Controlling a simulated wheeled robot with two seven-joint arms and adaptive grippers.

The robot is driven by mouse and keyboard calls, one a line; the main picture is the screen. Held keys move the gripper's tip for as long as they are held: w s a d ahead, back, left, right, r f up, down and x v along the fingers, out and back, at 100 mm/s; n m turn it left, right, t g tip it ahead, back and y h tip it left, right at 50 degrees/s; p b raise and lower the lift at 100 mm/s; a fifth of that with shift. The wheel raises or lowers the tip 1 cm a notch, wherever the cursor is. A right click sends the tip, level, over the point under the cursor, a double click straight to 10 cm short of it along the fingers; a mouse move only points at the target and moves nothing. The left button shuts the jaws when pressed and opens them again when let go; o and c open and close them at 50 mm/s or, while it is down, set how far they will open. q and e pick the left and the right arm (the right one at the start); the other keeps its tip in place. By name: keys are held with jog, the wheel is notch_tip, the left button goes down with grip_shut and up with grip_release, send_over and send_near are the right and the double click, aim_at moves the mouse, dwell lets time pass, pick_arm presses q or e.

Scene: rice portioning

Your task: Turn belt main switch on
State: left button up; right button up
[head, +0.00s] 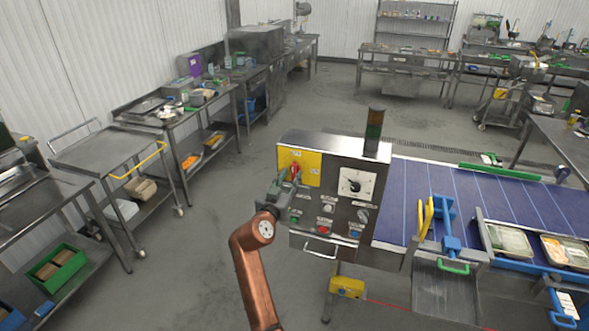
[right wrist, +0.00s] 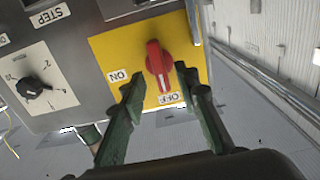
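The belt main switch is a red rotary handle (right wrist: 156,60) on a yellow plate (right wrist: 110,48) of the control box. In the right wrist view its narrow end points down toward the OFF label (right wrist: 168,98); the ON label (right wrist: 119,76) is at its left. My right gripper (right wrist: 158,78) is open, with its two dark green fingers on either side of the handle's lower end and visible gaps to it. In the head view the right gripper (head: 288,187) is in front of the yellow plate (head: 312,162) and partly hides the switch. My left gripper is not in view.
The control box also carries a black dial (head: 354,184), push buttons, a handle (head: 320,250) and a stack light (head: 374,132). The blue belt (head: 410,200) with trays (head: 510,240) runs to its right. The floor to the left is open up to a cart (head: 105,150).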

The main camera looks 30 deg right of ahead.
aim_at(294, 172)
jog(key=shift+w+d, duration=0.45)
jog(key=shift+w, duration=0.05)
jog(key=shift+w+d, duration=0.2)
jog(key=shift+w, duration=0.35)
jog(key=shift+s+d, duration=0.15)
jog(key=shift+s, duration=0.15)
jog(key=shift+c, duration=0.6)
jog(key=shift+d, duration=0.1)
jog(key=shift+c, duration=0.8)
jog(key=c, duration=0.5)
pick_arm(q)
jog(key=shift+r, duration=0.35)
pick_arm(e)
grip_shut()
